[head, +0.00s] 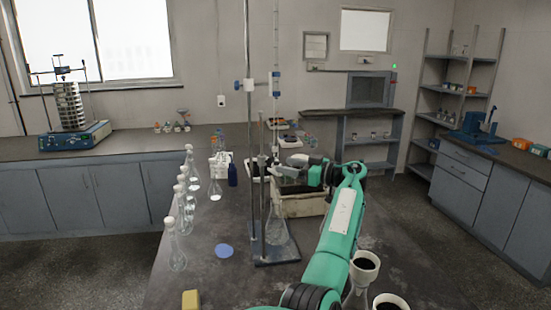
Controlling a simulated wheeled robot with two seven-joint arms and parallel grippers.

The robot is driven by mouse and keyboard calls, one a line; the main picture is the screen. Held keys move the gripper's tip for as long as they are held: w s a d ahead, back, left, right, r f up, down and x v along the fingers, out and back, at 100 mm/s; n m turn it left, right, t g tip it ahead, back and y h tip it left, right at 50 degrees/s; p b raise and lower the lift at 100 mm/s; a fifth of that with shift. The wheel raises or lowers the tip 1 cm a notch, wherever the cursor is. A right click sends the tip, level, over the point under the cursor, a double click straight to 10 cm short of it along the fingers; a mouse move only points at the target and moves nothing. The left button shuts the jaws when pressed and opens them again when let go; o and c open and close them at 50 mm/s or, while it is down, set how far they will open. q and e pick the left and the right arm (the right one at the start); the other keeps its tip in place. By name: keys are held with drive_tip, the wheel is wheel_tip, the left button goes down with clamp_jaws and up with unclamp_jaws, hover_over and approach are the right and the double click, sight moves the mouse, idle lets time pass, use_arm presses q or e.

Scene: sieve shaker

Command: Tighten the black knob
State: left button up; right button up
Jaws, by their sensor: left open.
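A sieve shaker (75,136) with a blue base stands on the far left counter below the window. A stack of metal sieves (68,106) sits on it between two upright rods. A dark clamp part (62,71) sits across the top of the stack; the black knob is too small to make out for sure there. My left gripper (279,168) is open, over the middle bench near the retort stand, far to the right of the shaker. Nothing shows between its fingers. My right gripper is not in view.
The retort stand (262,250) rises close to my left gripper, with a flask on its base. A beige bin (305,207) is below the gripper. Several stoppered flasks (178,250) line the bench's left edge. Open floor (75,268) lies before the left counter.

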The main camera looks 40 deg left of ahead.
sight(273, 163)
use_arm(q)
drive_tip(key=p+x, duration=0.1)
drive_tip(key=x, duration=0.3)
drive_tip(key=shift+r, duration=0.1)
drive_tip(key=shift+s+a, duration=0.15)
drive_tip(key=shift+a, duration=0.35)
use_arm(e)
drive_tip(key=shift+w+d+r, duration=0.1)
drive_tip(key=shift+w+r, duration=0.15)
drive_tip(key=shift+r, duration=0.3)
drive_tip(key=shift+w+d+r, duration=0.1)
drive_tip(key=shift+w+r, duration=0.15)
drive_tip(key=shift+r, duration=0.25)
use_arm(q)
drive_tip(key=c, duration=1)
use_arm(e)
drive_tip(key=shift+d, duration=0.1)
